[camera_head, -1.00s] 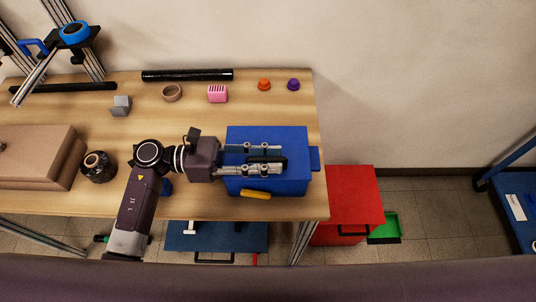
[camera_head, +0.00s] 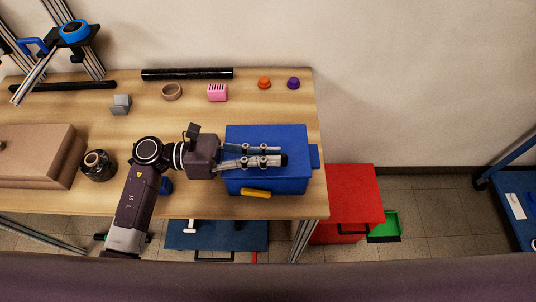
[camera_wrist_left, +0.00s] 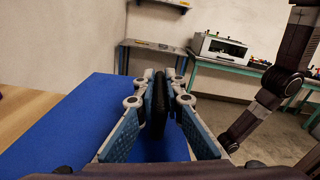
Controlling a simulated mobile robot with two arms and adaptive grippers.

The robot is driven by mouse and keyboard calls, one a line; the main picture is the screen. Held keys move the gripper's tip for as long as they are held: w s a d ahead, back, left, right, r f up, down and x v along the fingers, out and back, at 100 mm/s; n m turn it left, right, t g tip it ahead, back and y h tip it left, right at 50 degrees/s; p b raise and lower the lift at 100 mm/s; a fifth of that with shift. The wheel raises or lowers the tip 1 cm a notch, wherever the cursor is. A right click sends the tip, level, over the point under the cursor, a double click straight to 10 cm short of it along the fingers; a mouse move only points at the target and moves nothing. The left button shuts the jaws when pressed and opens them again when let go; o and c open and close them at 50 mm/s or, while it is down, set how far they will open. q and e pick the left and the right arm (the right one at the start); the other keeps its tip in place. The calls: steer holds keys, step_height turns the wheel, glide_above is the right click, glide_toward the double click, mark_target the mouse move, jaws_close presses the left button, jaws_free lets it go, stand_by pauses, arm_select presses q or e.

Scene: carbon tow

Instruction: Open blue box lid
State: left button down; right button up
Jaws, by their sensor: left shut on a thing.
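The blue box (camera_head: 294,178) stands at the right end of the wooden table, its lid flat on top and closed. It also shows in the left wrist view (camera_wrist_left: 80,115). A black handle (camera_wrist_left: 160,100) rises from the lid. My left gripper (camera_head: 277,155) reaches over the box from the left and is shut on this handle, one finger on each side. In the head view the fingers hide most of the handle. A yellow piece (camera_head: 256,192) sits at the front edge of the box. My right gripper is not in view.
On the table are a dark jar (camera_head: 98,166), a brown box (camera_head: 35,155), a pink block (camera_head: 217,92), a grey block (camera_head: 121,104), a ring (camera_head: 172,91) and a black tube (camera_head: 187,74). A red cabinet (camera_head: 350,195) stands right of the table.

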arm_select(q)
steer(key=shift+w+r+n, duration=0.25)
steer(key=shift+r+n, duration=0.25)
steer(key=shift+r, duration=0.1)
steer(key=w+r+n, duration=0.1)
steer(key=r+n, duration=0.1)
steer(key=w+r+n+p, duration=0.1)
steer(key=n, duration=0.1)
steer(key=shift+w+r, duration=0.4)
steer(key=w+r+n+b, duration=0.1)
steer(key=w+n+b, duration=0.3)
steer(key=w+n, duration=1.1)
steer(key=shift+r, duration=0.2)
steer(key=c, duration=2)
jaws_free()
steer(key=shift+r, duration=0.1)
